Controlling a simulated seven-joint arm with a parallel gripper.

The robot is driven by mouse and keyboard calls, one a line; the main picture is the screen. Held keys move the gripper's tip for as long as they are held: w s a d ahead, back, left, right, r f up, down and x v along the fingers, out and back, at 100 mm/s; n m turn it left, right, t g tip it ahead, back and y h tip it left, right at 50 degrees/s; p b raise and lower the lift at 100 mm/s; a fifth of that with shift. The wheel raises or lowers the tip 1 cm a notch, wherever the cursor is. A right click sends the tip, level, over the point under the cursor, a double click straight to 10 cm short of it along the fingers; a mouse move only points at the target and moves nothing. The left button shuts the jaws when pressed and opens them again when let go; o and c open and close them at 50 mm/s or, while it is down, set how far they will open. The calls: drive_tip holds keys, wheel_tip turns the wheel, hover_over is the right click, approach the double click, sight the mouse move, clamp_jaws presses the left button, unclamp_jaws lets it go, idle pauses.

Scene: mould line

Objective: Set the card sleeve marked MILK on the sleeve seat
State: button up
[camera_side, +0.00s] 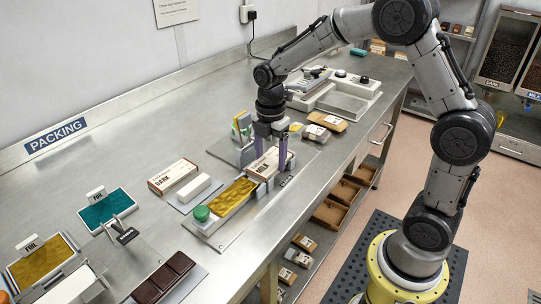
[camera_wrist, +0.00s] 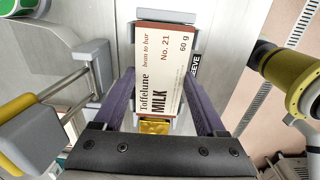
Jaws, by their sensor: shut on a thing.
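The card sleeve marked MILK (camera_wrist: 160,72) is white with a brown end and lies flat between my purple fingers in the wrist view. It also shows in the side view (camera_side: 266,164), partly hidden by the fingers. My gripper (camera_side: 271,168) points down and is shut across its sides. The sleeve seat (camera_wrist: 165,32) shows as a grey block beyond the sleeve's brown end, with its label partly hidden at the right. The sleeve is over or in this seat; I cannot tell whether it rests on it. A gold-wrapped bar (camera_side: 236,194) lies in line with the sleeve.
A sleeve marked DARK (camera_side: 173,175) lies to the left, beside a white block (camera_side: 193,187). A grey stand with yellow parts (camera_side: 241,126) is close behind my gripper. Packed boxes (camera_side: 327,121) lie to the right.

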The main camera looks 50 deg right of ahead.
drive_tip(key=o, duration=1.2)
drive_tip(key=shift+o, duration=0.2)
drive_tip(key=s+a+r+t, duration=0.1)
drive_tip(key=s+r, duration=0.1)
drive_tip(key=r, duration=0.8)
drive_tip(key=s+r+t, duration=0.1)
drive_tip(key=s+r, duration=0.1)
drive_tip(key=r, duration=0.7)
drive_tip(key=s+a+r+m+t, duration=0.15)
drive_tip(key=s+m, duration=0.25)
drive_tip(key=s, duration=0.6)
drive_tip(key=s+f+m+t, duration=0.2)
drive_tip(key=s+f+m, duration=0.6)
drive_tip(key=m, duration=0.6)
drive_tip(key=shift+s+a, duration=0.2)
drive_tip(key=shift+a, duration=0.15)
